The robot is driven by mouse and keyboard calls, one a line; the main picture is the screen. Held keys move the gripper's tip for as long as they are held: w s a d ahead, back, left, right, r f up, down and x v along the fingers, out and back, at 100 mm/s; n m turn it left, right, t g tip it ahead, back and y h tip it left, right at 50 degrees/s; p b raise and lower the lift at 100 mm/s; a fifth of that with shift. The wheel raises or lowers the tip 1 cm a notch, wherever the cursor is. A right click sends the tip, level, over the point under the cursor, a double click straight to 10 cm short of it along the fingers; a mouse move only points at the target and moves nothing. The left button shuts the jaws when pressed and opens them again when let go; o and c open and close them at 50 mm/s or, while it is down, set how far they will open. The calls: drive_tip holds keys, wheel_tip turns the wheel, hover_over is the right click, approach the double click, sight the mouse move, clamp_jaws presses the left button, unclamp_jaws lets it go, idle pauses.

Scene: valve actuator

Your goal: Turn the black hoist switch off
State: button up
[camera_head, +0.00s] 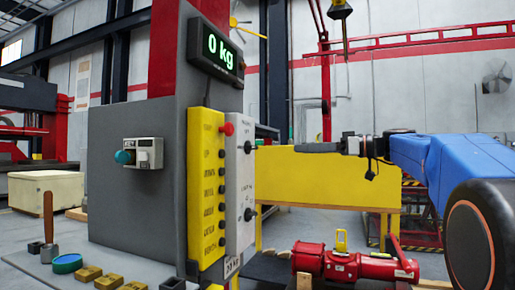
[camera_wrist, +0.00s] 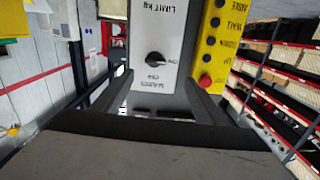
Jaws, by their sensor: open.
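A white switch panel (camera_head: 238,185) on the side of the grey post carries an upper black rotary switch (camera_head: 248,147) and a lower black knob (camera_head: 249,214). My gripper (camera_head: 298,148) is level with the upper switch, to its right, with a gap between them. In the wrist view, which is upside down, one black switch (camera_wrist: 155,59) shows on the white panel, ahead of and between the fingertips. My gripper (camera_wrist: 159,76) is open and empty there. The small lettering around the switch is too blurred to read surely, so I cannot confirm its setting.
A yellow button panel (camera_head: 207,185) with a red button (camera_head: 227,129) stands beside the white panel. The red button (camera_wrist: 205,81) is close to one finger in the wrist view. A display (camera_head: 216,50) reads 0 kg. Red machinery (camera_head: 355,264) lies below my arm.

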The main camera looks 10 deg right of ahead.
sight(251, 147)
drive_tip(key=w+r+x, duration=0.1)
drive_tip(key=x, duration=1.6)
drive_tip(key=shift+d+r, duration=0.3)
drive_tip(key=shift+r, duration=0.1)
drive_tip(key=c, duration=1.1)
